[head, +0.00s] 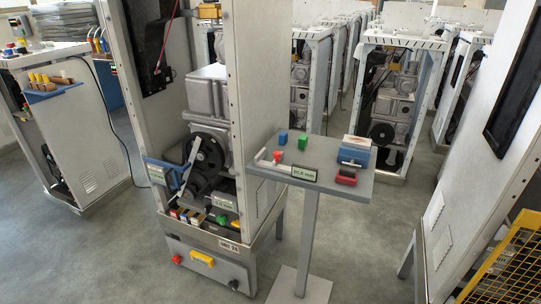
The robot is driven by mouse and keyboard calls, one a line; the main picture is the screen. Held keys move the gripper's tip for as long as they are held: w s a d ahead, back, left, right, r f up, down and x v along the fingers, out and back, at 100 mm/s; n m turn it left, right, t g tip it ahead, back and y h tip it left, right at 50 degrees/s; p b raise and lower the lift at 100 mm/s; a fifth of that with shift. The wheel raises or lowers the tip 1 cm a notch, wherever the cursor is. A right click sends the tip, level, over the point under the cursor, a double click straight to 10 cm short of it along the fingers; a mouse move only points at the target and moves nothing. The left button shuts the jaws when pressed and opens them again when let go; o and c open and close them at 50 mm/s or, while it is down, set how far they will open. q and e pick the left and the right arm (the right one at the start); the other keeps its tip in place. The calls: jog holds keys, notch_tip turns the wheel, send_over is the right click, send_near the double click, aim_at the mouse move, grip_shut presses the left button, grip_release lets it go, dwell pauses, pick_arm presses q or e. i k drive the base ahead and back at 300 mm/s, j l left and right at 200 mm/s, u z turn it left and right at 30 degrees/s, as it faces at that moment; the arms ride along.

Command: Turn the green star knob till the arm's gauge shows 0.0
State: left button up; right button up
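The green star knob cannot be told for certain; a small green piece (221,219) sits low in the front dispenser frame (112,60), too small to show a star shape. Near it is a small display (224,203), its digits too blurred to read surely. A grey arm (190,163) slants across the black wheel in this frame. A blue bracket (163,170) with another small display (156,175) is at its left. A third display (304,173) is on the side table's front edge; its reading is blurred. Neither of my grippers shows in the head view.
The grey side table (325,160) carries a green block (303,142), a blue block (283,138), a blue box (354,150) and a red-and-black block (346,176). A yellow mesh guard (512,265) stands at the lower right. Floor (110,265) at the front left is clear.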

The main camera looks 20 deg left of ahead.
aim_at(221, 220)
jog(key=i+j+u, duration=0.2)
jog(key=u, duration=0.2)
jog(key=i+j+u, duration=0.25)
jog(key=u, duration=0.15)
